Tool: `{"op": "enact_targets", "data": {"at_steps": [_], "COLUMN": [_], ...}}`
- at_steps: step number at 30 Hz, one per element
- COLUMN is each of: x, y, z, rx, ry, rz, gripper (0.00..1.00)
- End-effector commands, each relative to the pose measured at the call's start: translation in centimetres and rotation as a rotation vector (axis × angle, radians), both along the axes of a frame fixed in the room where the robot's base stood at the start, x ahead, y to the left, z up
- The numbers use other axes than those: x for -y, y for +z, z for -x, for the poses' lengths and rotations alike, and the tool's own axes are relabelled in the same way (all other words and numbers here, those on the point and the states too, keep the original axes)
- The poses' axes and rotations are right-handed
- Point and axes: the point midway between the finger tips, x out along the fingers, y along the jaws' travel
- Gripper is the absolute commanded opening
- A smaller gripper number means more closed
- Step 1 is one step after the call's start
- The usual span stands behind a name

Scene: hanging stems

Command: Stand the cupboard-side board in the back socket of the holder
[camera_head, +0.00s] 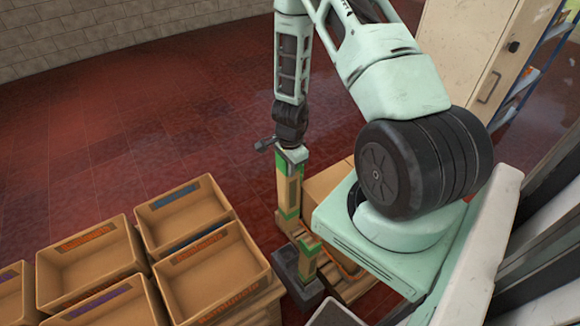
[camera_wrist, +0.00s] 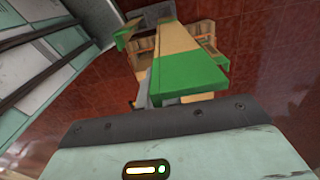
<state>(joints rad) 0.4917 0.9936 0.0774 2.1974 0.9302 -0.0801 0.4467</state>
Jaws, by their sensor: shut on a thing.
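A tan board with green ends (camera_head: 289,188) hangs upright below my gripper (camera_head: 291,157), which is shut on its upper end. The same board shows in the wrist view (camera_wrist: 185,55), its green end near the camera and its tan length running away. The dark grey holder (camera_head: 300,288) is on the floor below, and its grey shape also shows in the wrist view (camera_wrist: 157,14). A second tan and green board (camera_head: 308,257) stands at the holder. The held board's lower end is above or behind the holder; I cannot tell whether it touches a socket.
Several tan crates (camera_head: 205,215) with coloured labels stand at the left. A brown box (camera_head: 328,185) and wooden slats (camera_head: 350,288) are close to the right of the board, partly behind my arm. A beige cupboard (camera_head: 470,45) stands at the upper right. Red tiled floor is open behind.

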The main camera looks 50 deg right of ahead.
Motion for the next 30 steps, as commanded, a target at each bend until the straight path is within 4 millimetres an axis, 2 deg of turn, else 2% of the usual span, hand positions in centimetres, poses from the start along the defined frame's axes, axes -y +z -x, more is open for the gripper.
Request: {"op": "enact_targets", "data": {"at_steps": [1,30], "x": [0.0,0.0], "y": [-0.8,-9.1], "z": [0.0,0.0], "rx": [0.0,0.0], "ry": [0.0,0.0], "rz": [0.0,0.0], "gripper": [0.0,0.0]}}
